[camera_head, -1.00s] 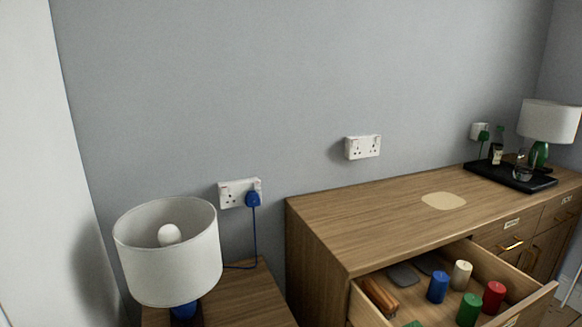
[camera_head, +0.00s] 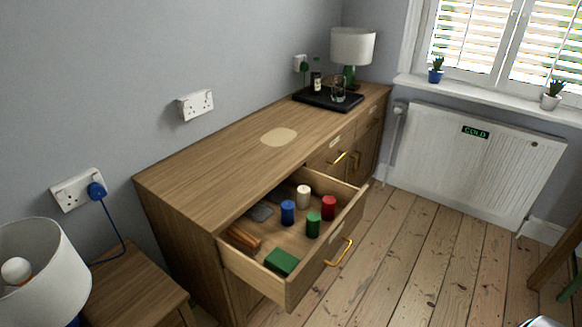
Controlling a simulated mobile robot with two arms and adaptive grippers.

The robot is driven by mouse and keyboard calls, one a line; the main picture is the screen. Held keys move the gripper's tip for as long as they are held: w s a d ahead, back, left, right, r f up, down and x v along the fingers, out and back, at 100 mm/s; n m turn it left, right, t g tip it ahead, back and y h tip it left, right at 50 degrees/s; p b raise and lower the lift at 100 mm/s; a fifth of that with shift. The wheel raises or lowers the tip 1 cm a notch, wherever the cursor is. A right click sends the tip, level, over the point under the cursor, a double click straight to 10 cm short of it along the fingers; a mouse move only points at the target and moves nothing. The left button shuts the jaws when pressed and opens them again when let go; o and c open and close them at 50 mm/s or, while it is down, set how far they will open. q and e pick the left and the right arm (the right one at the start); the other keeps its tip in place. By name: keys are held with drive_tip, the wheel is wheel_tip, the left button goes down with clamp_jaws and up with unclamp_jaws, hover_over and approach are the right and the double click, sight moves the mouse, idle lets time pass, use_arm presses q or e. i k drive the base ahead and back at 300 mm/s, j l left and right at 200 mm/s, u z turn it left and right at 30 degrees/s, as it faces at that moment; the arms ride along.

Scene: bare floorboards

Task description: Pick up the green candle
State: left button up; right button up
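The green candle (camera_head: 313,226) stands upright in the open drawer (camera_head: 338,240) of the wooden sideboard. A blue candle (camera_head: 288,212), a cream candle (camera_head: 304,196) and a red candle (camera_head: 328,207) stand around it, with small gaps between them. A flat green box (camera_head: 281,261) lies nearer the drawer's front left corner. Neither gripper shows in the head view. A small silvery piece at the bottom right edge is too cut off to identify.
Brown stick-like items (camera_head: 243,235) and a dark flat piece (camera_head: 262,212) lie in the drawer. The sideboard top (camera_head: 230,145) holds a black tray (camera_head: 318,97) and a lamp (camera_head: 351,47). Floorboards (camera_head: 420,240) right of the drawer are clear. A radiator (camera_head: 485,160) stands beyond.

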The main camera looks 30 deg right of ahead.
sight(314, 219)
drive_tip(key=z, duration=1.2)
